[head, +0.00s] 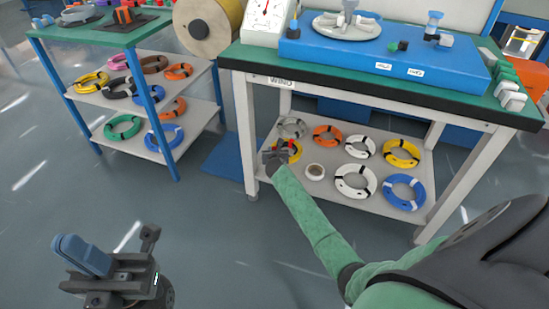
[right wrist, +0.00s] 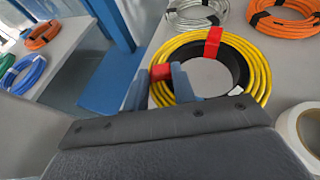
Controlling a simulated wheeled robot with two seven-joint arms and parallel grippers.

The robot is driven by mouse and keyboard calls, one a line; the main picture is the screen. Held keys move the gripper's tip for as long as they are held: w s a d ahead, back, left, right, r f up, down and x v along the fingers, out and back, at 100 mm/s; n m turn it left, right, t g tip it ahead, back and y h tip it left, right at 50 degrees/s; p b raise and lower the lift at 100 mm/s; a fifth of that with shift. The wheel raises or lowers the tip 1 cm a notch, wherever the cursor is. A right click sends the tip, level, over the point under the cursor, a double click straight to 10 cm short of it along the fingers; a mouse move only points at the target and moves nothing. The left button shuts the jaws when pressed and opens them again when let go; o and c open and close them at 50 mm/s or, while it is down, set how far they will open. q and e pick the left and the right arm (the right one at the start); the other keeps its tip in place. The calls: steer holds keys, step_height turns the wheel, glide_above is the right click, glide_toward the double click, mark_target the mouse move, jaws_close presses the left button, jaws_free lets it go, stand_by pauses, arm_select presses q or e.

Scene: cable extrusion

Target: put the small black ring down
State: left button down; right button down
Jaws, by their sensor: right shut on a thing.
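My right gripper (head: 277,155) reaches down over the lower shelf of the bench. In the right wrist view its two blue fingers (right wrist: 160,82) are shut on a red-banded part at the left side of the small black ring (right wrist: 243,62). Another red band shows at the top of the ring. The ring appears inside and over a yellow cable coil (right wrist: 185,47). I cannot tell whether it touches the coil or the shelf. The fingers hide its near left part. My left gripper (head: 100,262) is low at the left over the floor, with its blue fingers close together.
The lower shelf (head: 325,196) holds several coils and a white tape roll (head: 315,171) just right of the gripper. Bench legs (head: 245,135) flank the shelf. A side rack (head: 135,97) with coils stands at the left.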

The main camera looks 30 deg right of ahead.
step_height(320, 180, down, 3)
steer(key=shift+a+b, duration=0.1)
steer(key=shift+b, duration=0.5)
steer(key=shift+f, duration=0.2)
steer(key=shift+r, duration=0.1)
steer(key=c, duration=1.1)
jaws_free()
steer(key=shift+f, duration=0.2)
steer(key=shift+c, duration=0.2)
steer(key=shift+r, duration=0.1)
